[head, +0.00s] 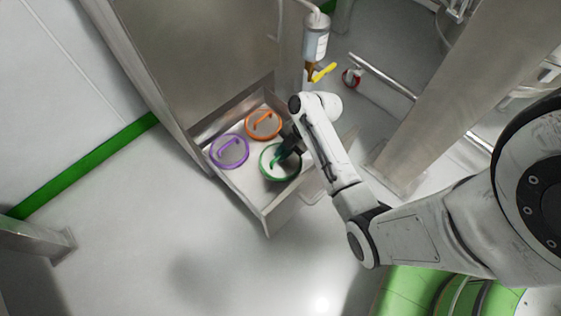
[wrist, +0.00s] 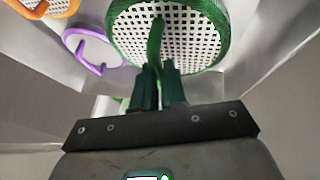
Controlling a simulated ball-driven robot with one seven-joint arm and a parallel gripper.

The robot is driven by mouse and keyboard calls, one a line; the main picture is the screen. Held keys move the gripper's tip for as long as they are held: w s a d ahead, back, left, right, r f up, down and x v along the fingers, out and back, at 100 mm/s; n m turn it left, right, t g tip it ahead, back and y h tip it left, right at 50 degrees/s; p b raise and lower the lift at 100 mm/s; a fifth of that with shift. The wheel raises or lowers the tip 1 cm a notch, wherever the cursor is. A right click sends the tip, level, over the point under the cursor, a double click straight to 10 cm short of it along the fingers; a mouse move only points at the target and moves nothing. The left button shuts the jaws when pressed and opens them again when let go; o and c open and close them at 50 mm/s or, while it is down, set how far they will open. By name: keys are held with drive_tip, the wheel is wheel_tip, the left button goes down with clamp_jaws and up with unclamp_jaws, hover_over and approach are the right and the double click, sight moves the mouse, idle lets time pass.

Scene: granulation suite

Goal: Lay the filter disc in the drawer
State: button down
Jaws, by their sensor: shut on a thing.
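The filter disc (head: 270,174) has a green rim, a white perforated mesh and a green upright handle. It also shows at the top of the wrist view (wrist: 188,42). My gripper (head: 286,154) is shut on its handle, and the two dark fingers meet it in the wrist view (wrist: 157,72). The drawer (head: 247,187) is pulled open, and the disc is over its front right part, inside the walls as seen from above. I cannot tell whether the disc touches the drawer floor. My fingers and arm hide part of its right side.
A purple disc (head: 217,162) and an orange disc (head: 254,134) lie in the drawer, left of and behind the green one. The metal cabinet (head: 205,55) stands behind. A bottle (head: 316,40) hangs above a yellow lever (head: 324,72). Floor at lower left is clear.

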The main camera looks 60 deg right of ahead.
drive_tip(key=shift+f+b, duration=1.05)
drive_tip(key=shift+f, duration=1.45)
drive_tip(key=shift+f, duration=0.15)
drive_tip(key=c, duration=1.2)
unclamp_jaws()
drive_tip(key=shift+s+d+r, duration=0.1)
drive_tip(key=shift+d+r, duration=0.05)
drive_tip(key=shift+r, duration=0.4)
drive_tip(key=p+v, duration=0.5)
drive_tip(key=v, duration=0.6)
drive_tip(key=shift+s+d, duration=0.1)
